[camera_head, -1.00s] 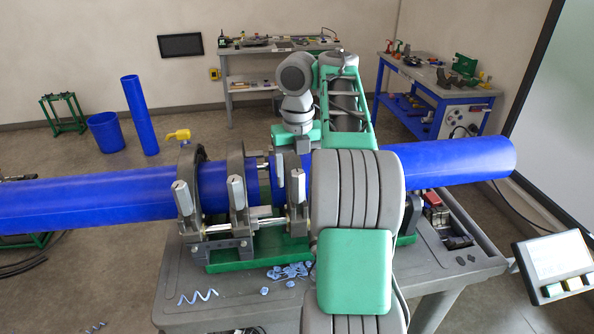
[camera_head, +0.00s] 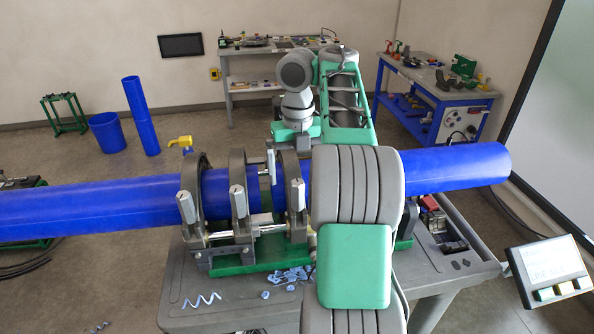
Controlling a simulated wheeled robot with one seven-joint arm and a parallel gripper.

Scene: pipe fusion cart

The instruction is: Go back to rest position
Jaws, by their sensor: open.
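My arm reaches forward over the pipe fusion cart (camera_head: 180,290), with its grey and green links covering the cart's middle. My gripper (camera_head: 297,132) is at the end of the wrist, beyond the clamps. Its fingers are mostly hidden and it appears empty. The left blue pipe (camera_head: 90,207) lies level in the clamp rings (camera_head: 238,205). The right blue pipe (camera_head: 455,167) extends to the right behind my arm. The pipe joint between the clamps is partly hidden by clamp parts.
A control panel (camera_head: 547,270) stands at the right. Blue shavings (camera_head: 290,274) and a curl (camera_head: 202,299) lie on the cart top. Behind are a grey bench (camera_head: 250,87), a blue workbench (camera_head: 440,95), a blue bin (camera_head: 107,132) and an upright pipe (camera_head: 141,115).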

